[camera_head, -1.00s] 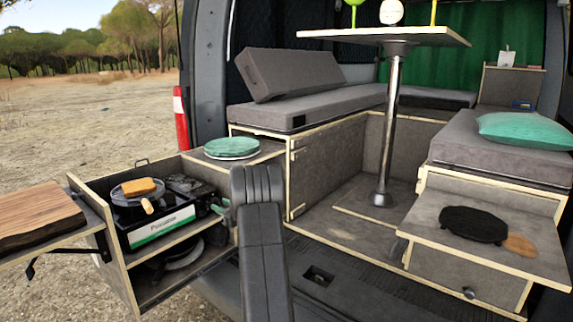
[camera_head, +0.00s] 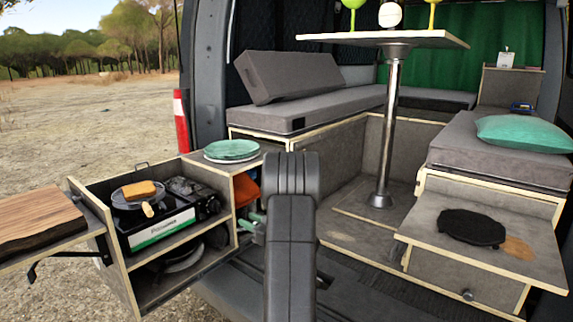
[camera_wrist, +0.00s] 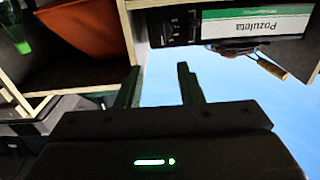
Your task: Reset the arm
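My arm (camera_head: 292,215) stands upright in the lower middle of the head view, in front of the van's opening. My gripper's greenish fingers (camera_head: 250,226) stick out to the left of the arm, close to the open end of the kitchen drawer unit. In the wrist view my gripper (camera_wrist: 160,84) has its two fingers spread apart with nothing between them. The rest of the gripper is hidden behind the arm in the head view.
The pull-out kitchen unit (camera_head: 120,268) carries a stove (camera_head: 165,222) with a pan (camera_head: 128,203). A green plate (camera_head: 231,150) lies on the cabinet. An orange item (camera_head: 246,190) sits inside. A table post (camera_head: 386,140) and a shelf (camera_head: 430,238) with a black round item (camera_head: 472,227) stand right.

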